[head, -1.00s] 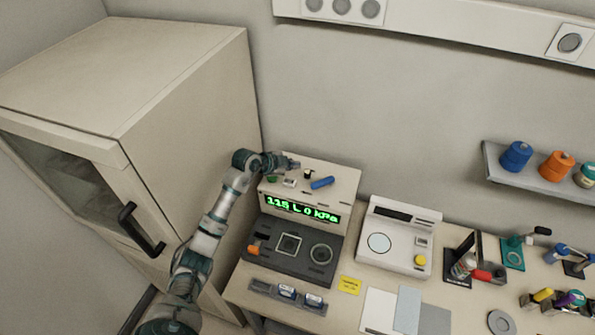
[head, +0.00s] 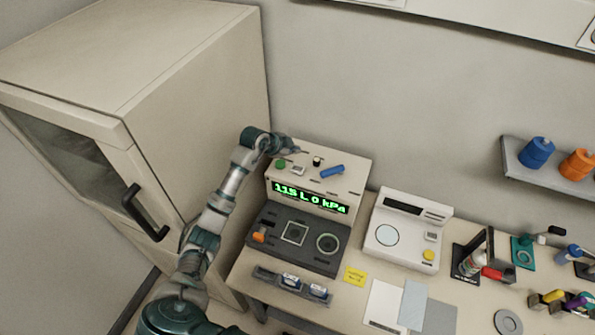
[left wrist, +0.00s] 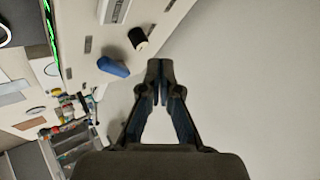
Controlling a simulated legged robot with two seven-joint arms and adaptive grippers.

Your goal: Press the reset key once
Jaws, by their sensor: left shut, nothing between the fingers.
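The beige machine (head: 355,180) has a green display (head: 310,198) reading "115 L 0 kPa". On its top are a green button (head: 280,164), a small pale key (head: 298,170), a black knob (head: 317,161) and a blue lever (head: 332,171). I cannot read which one is the reset key. My left gripper (head: 303,151) is shut and empty, above the rear of the machine top behind these controls. In the left wrist view its closed fingertips (left wrist: 160,75) are apart from the black knob (left wrist: 138,38) and blue lever (left wrist: 113,67). My right gripper is not in view.
A tall cabinet (head: 195,110) with a black handle stands close on the left, and the wall is behind. A white instrument (head: 405,230) stands right of the machine. A shelf (head: 530,175) with spools is at far right.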

